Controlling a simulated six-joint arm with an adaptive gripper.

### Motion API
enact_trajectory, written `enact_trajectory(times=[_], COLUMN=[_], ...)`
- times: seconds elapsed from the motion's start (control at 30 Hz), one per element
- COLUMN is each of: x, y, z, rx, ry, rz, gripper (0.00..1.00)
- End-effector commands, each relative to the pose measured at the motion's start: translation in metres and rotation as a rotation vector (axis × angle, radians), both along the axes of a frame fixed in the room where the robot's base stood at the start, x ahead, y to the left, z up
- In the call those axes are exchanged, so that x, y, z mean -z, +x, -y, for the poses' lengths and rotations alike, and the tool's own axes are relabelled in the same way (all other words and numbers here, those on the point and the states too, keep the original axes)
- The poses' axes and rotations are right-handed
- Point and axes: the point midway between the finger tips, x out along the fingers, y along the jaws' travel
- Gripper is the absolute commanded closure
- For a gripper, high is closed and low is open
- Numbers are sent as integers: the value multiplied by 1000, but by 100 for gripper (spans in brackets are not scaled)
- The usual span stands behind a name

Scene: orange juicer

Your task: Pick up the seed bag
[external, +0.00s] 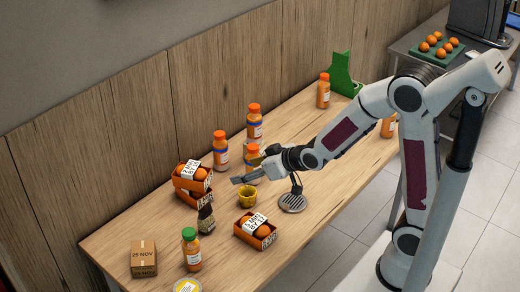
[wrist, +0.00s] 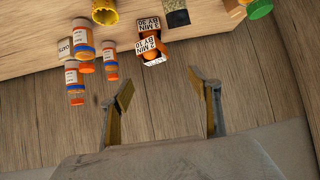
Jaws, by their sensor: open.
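A small dark bag with a tan part, which looks like the seed bag (external: 206,219), stands on the wooden table in front of the stacked orange crates. It also shows at the top edge of the wrist view (wrist: 177,12), partly cut off. Its label cannot be read. My gripper (external: 241,180) is above the table, up and right of the bag in the external view, near the yellow cup. In the wrist view my gripper (wrist: 168,94) has its fingers wide apart with nothing between them. The bag is beyond the fingertips and apart from them.
Stacked orange crates (external: 192,183) stand behind the bag, and another crate (external: 255,232) is to its right. A yellow cup (external: 247,196), a green-capped bottle (external: 191,250) and a cardboard box (external: 143,258) are around. Several orange-capped bottles (external: 220,150) stand near the wall. A package marked OATS (wrist: 66,48) is beside bottles.

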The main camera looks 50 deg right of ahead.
Motion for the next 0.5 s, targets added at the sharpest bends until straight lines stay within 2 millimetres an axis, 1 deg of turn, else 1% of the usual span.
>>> enact_trajectory(times=[0.03,0.2,0.5], x=[8,26,60], y=[5,23,45], z=[-3,-12,-27], rx=[-3,-11,-25], ry=[0,6,13], rz=[6,55,139], gripper=[38,38,38])
